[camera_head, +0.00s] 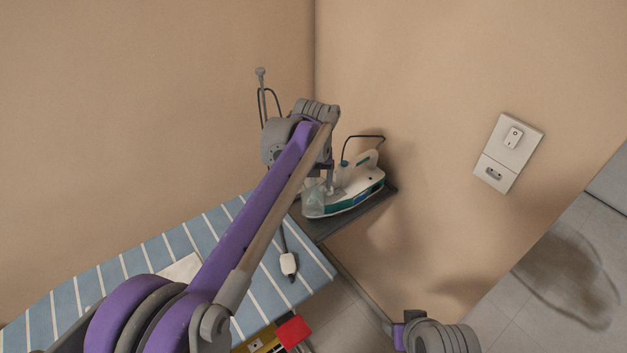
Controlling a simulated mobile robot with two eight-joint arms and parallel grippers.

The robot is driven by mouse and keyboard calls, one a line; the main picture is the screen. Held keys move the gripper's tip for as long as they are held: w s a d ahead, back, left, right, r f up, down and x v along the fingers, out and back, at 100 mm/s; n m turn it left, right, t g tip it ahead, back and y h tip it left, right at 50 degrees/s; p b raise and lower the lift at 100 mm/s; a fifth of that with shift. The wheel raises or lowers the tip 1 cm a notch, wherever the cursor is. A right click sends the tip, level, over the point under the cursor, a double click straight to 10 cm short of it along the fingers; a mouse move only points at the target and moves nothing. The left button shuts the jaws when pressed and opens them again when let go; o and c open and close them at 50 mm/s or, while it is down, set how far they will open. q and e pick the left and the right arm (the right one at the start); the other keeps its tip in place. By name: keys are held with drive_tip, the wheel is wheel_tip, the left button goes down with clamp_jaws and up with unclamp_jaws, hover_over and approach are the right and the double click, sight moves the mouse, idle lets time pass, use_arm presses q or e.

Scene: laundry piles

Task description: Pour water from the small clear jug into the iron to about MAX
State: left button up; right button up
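The iron (349,200), white and teal with a dark cord, rests on the dark stand at the end of the ironing board. A small clear shape, which looks like the jug (314,203), is at the iron's left end, partly overlapping it in view. My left arm reaches across the board, and its gripper (325,184) points down right at the jug and iron. The wrist hides most of the fingers, so their grip on the jug is unclear. The water level and MAX mark are too small to read. Part of my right arm shows at the bottom; its gripper is out of view.
The blue striped ironing board (262,301) carries a white plug (289,264) on a cord. A red item (293,332) and a yellow one lie below its edge. Walls close in behind the stand. A wall socket plate (508,153) is at right; dark-stained floor tiles lie lower right.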

use_arm(q)
drive_tip(key=shift+w+g+p, duration=0.15)
drive_tip(key=shift+g+p, duration=0.15)
idle(0.6)
idle(0.4)
